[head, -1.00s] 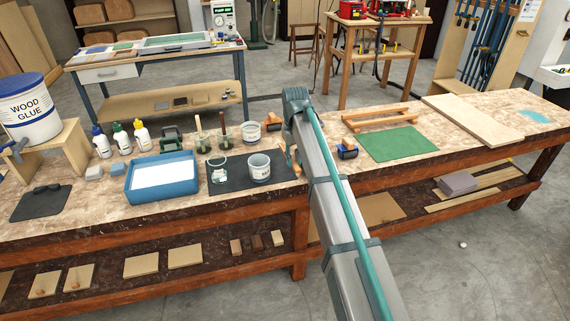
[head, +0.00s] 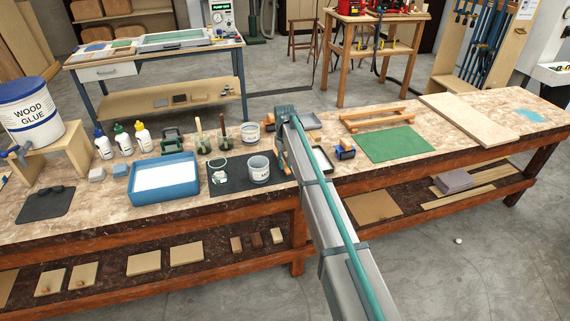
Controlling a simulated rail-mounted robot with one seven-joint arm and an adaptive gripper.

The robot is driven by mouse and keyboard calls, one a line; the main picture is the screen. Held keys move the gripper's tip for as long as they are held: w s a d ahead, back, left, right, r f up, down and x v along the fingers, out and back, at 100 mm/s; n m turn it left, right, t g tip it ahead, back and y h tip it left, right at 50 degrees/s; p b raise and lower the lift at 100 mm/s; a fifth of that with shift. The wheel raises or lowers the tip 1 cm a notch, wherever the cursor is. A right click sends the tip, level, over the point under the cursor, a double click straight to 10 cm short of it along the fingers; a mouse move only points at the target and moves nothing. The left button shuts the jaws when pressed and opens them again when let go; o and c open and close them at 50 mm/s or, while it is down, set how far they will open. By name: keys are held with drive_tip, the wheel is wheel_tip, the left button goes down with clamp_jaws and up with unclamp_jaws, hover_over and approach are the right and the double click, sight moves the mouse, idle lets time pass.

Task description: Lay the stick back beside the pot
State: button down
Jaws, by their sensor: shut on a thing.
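A grey pot with dark lettering (head: 259,168) stands upright on the dark mat (head: 232,184), just left of my arm. My gripper (head: 283,162) hangs from the arm's end, close to the right of this pot and low over the mat's right end. It is small and partly covered by my arm. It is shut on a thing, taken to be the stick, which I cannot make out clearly. Whether that thing touches the mat cannot be told.
A small clear cup (head: 219,173) stands left on the mat. Jars with upright handles (head: 222,136), a white tub (head: 250,133) and a blue tray (head: 163,178) are nearby. A dark-rimmed tray (head: 322,160) and an orange-and-blue tool (head: 345,150) lie right of my arm.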

drive_tip(key=shift+f+p, duration=0.35)
drive_tip(key=shift+f, duration=0.35)
drive_tip(key=c, duration=1.1)
unclamp_jaws()
drive_tip(key=shift+o, duration=0.2)
drive_tip(key=shift+f, duration=0.2)
wheel_tip(320, 180, up, 11)
drive_tip(key=b, duration=0.3)
drive_tip(key=shift+b, duration=0.4)
drive_tip(key=shift+a+f, duration=0.1)
